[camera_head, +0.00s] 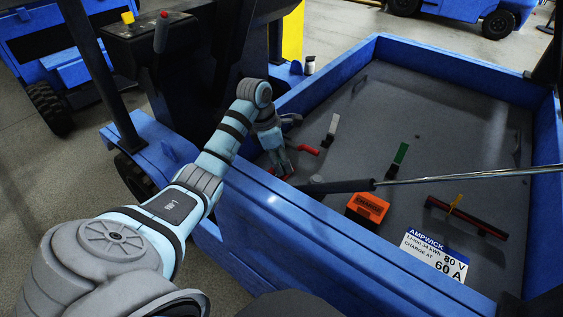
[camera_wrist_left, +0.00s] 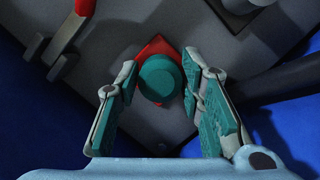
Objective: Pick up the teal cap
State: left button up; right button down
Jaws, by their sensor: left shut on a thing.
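The teal cap (camera_wrist_left: 160,80) is round and sits between the fingers of my left gripper (camera_wrist_left: 160,88) in the left wrist view, over a red diamond-shaped patch (camera_wrist_left: 154,48) on the grey surface. My left gripper is shut on the cap. In the head view my left gripper (camera_head: 280,168) reaches down over the blue wall into the grey-floored bay; the cap cannot be made out there. My right gripper is not in view.
The blue-walled bay (camera_head: 310,225) surrounds the work area. A red handle (camera_head: 309,150), a white-tipped lever (camera_head: 333,124), a green-tipped lever (camera_head: 400,154) and an orange box (camera_head: 367,208) stand to the right. A metal strut (camera_head: 450,177) crosses the bay.

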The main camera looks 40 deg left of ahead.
pick_arm(q)
notch_tip(320, 180, up, 6)
jog(key=shift+w+f+p, duration=0.1)
jog(key=shift+f+p, duration=0.05)
jog(key=shift+p, duration=0.25)
notch_tip(320, 180, up, 14)
jog(key=p, duration=1.3)
jog(key=shift+r, duration=0.25)
jog(key=shift+f, duration=0.1)
